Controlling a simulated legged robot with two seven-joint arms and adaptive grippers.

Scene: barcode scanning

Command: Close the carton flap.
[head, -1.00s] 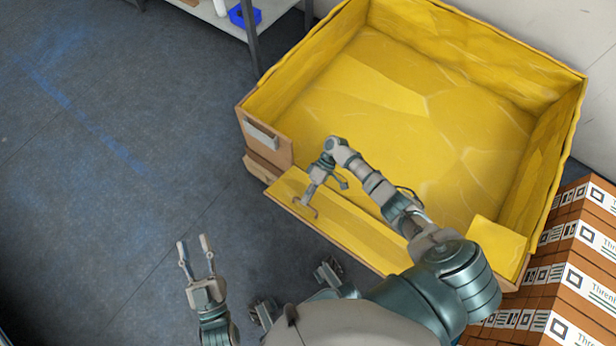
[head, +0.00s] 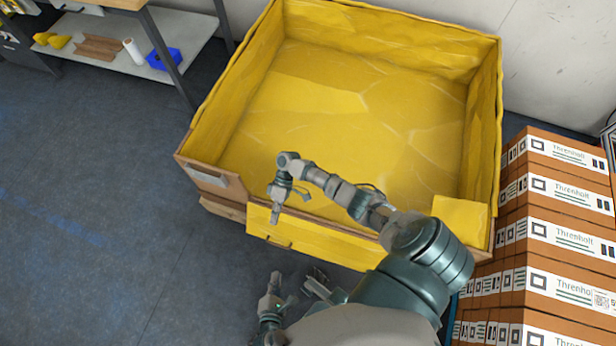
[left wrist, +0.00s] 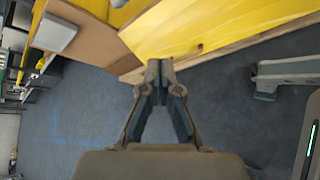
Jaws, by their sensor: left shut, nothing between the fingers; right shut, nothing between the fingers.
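The carton (head: 186,170) is a large open-topped box with a yellow lining and a brown outer wall. Its front flap (head: 325,243) is a yellow panel tilted outward and down, with a small slot near its left end. The flap also shows in the left wrist view (left wrist: 225,28), beyond my fingertips. My left gripper (head: 284,284) is shut and empty, low in front of the flap and apart from it. In the left wrist view its fingertips (left wrist: 160,66) are together. My right gripper (head: 277,196) is shut and empty, pointing down above the flap's left part. Contact cannot be told.
Brown printed boxes (head: 560,232) are stacked close to the carton's right side. A shelf (head: 190,45) with a blue bin (head: 163,59) stands at the back left. The dark floor (head: 90,180) to the left is clear.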

